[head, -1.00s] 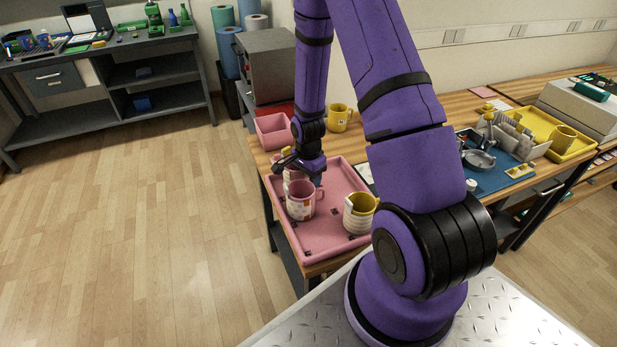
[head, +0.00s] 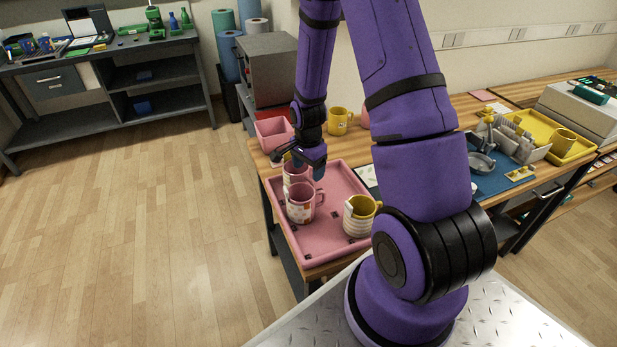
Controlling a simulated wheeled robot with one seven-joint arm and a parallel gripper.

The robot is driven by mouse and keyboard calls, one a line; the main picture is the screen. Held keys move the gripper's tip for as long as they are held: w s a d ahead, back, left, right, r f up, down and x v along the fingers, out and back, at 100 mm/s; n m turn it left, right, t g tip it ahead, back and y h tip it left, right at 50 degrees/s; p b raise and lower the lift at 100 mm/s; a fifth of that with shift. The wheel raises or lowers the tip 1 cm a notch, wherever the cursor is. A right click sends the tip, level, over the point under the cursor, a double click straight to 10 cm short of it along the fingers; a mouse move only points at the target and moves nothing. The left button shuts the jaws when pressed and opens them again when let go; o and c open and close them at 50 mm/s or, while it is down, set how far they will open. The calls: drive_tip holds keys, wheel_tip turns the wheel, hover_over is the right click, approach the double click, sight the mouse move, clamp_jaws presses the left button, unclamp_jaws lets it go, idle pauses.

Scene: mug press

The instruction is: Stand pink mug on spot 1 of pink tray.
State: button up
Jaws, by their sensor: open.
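The pink tray (head: 325,247) lies on the near end of the wooden bench. Two pink mugs with white patterned sides stand upright on its left part. The front pink mug (head: 300,205) partly hides the rear pink mug (head: 295,174), and I cannot tell whether they touch. A white mug with a yellow inside (head: 357,218) stands on the tray's right side. My gripper (head: 301,163) is open, just above the rear pink mug's rim. Spot numbers are too small to read, and the rear mug's base is hidden.
A pink bin (head: 272,133) and a yellow mug (head: 339,121) stand behind the tray. A pink thing (head: 365,117) is partly hidden by my arm. Farther right are a blue mat (head: 497,182) and a yellow tray (head: 575,151). The tray's front is bare.

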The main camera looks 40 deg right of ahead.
drive_tip(key=s+a+r+n+t, duration=0.1)
drive_tip(key=s+a+r+n, duration=0.15)
drive_tip(key=r, duration=0.65)
drive_tip(key=s+a+r+n+t, duration=0.1)
drive_tip(key=s+a+r+n, duration=0.15)
drive_tip(key=r, duration=0.75)
drive_tip(key=s+a+r+n+t, duration=0.1)
drive_tip(key=s+a+r+n, duration=0.15)
drive_tip(key=r, duration=0.65)
drive_tip(key=s+a+r+n+t, duration=0.1)
drive_tip(key=s+a+r+n, duration=0.1)
drive_tip(key=s+r+n, duration=0.2)
drive_tip(key=s+a+r+n+t, duration=0.1)
drive_tip(key=s+a+r+n, duration=0.2)
drive_tip(key=s, duration=0.7)
drive_tip(key=shift+s+a+r+n, duration=0.15)
drive_tip(key=shift+a+r+n, duration=0.1)
drive_tip(key=shift+r+n, duration=1.15)
drive_tip(key=shift+r+m, duration=0.25)
